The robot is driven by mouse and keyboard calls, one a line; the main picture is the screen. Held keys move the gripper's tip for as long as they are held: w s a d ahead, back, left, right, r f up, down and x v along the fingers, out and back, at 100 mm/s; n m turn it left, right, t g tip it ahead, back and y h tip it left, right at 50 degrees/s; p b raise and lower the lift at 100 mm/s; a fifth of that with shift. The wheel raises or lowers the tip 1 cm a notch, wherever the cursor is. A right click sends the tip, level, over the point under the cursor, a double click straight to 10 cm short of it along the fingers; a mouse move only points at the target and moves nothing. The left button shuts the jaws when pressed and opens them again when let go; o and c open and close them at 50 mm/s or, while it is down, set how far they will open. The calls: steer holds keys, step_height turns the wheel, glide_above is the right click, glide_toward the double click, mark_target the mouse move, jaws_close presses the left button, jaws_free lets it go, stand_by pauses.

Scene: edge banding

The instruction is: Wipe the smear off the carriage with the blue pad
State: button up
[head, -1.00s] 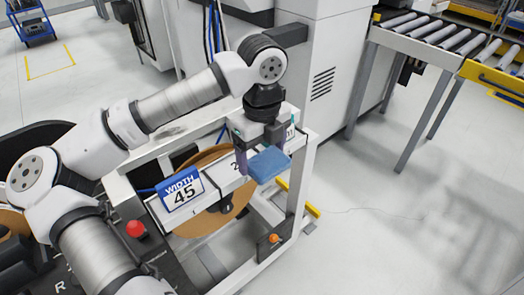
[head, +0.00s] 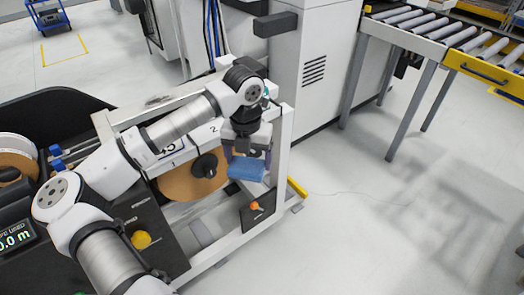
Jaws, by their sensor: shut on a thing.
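My gripper (head: 250,148) is shut on the blue pad (head: 246,170). It points down and holds the pad at the right end of the white frame, in front of a numbered white bar (head: 203,137). I cannot tell whether the pad touches anything. No smear can be made out, and I cannot tell which part is the carriage. The surface behind the pad and gripper is hidden.
A brown disc (head: 185,185) with a black knob (head: 205,164) is left of the pad. An orange knob (head: 255,206) sits below it. A roller conveyor (head: 430,25) stands at the upper right. The floor at right is clear.

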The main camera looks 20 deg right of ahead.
steer(key=w+a+f+m, duration=0.1)
steer(key=a+f+m, duration=0.3)
steer(key=f+m, duration=0.6)
steer(key=w+a+f+m, duration=0.1)
steer(key=a+f+m, duration=0.3)
steer(key=f+m, duration=0.6)
steer(key=w+a+f+m, duration=0.1)
steer(key=a+f+m, duration=0.3)
steer(key=f+m, duration=0.6)
step_height(320, 180, down, 2)
steer(key=shift+w+a, duration=0.2)
steer(key=shift+w, duration=0.05)
